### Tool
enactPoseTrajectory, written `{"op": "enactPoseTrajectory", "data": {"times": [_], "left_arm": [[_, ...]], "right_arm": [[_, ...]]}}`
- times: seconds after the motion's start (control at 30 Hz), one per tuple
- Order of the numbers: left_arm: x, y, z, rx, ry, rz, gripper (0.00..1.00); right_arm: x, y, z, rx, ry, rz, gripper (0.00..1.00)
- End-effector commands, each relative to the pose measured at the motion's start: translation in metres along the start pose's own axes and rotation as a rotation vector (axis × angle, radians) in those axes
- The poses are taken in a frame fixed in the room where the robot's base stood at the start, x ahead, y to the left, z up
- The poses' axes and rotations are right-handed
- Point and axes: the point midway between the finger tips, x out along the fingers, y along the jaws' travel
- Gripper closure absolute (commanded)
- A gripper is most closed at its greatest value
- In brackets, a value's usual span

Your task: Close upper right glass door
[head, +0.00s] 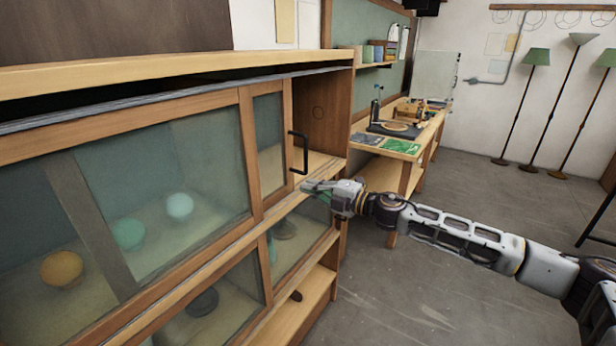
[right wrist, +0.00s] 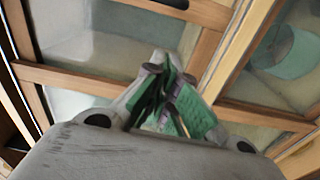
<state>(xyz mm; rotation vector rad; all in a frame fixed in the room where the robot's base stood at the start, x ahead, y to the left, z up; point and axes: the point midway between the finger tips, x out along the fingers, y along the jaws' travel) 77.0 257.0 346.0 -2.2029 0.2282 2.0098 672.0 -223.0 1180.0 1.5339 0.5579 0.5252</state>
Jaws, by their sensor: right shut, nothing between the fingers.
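The upper right glass door (head: 269,145) of the wooden cabinet is slid partly left, behind the upper left glass door (head: 165,195). An open gap (head: 322,110) shows between its right edge and the cabinet's right side. A black bar handle (head: 299,153) stands upright on its right stile. My right gripper (head: 308,186) is shut and empty in the head view, just below and right of the handle. I cannot tell if it touches anything. Its green-padded fingers (right wrist: 172,88) are together in the right wrist view, with door frames and glass beyond. My left gripper is not in view.
Lower glass doors (head: 300,240) and an open shelf lie below. Bowls or shades, orange (head: 62,268) and pale green (head: 129,233), show behind the glass. A workbench (head: 385,150) stands past the cabinet, and floor lamps (head: 523,100) at the back right. The floor between is clear.

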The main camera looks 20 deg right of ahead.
Motion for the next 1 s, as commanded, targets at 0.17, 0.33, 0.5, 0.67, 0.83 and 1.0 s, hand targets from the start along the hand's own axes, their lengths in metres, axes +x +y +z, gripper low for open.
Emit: {"op": "enactPoseTrajectory", "data": {"times": [0.17,0.33,0.5,0.67,0.83,1.0], "left_arm": [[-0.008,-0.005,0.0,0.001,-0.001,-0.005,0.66],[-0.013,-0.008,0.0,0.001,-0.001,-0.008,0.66],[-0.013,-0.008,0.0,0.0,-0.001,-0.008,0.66],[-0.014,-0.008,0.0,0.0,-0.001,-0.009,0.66],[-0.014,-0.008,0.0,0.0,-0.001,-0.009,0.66],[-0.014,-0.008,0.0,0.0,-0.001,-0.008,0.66]], "right_arm": [[0.015,0.003,0.0,0.001,0.0,0.002,1.0],[0.029,0.003,-0.001,-0.001,0.001,0.001,1.0],[0.033,0.001,0.017,0.0,-0.002,0.0,1.0],[0.036,0.001,0.029,0.0,-0.001,0.001,1.0],[0.038,0.001,0.036,0.0,0.0,0.0,1.0],[0.038,0.0,0.039,-0.001,-0.001,0.0,1.0]]}}
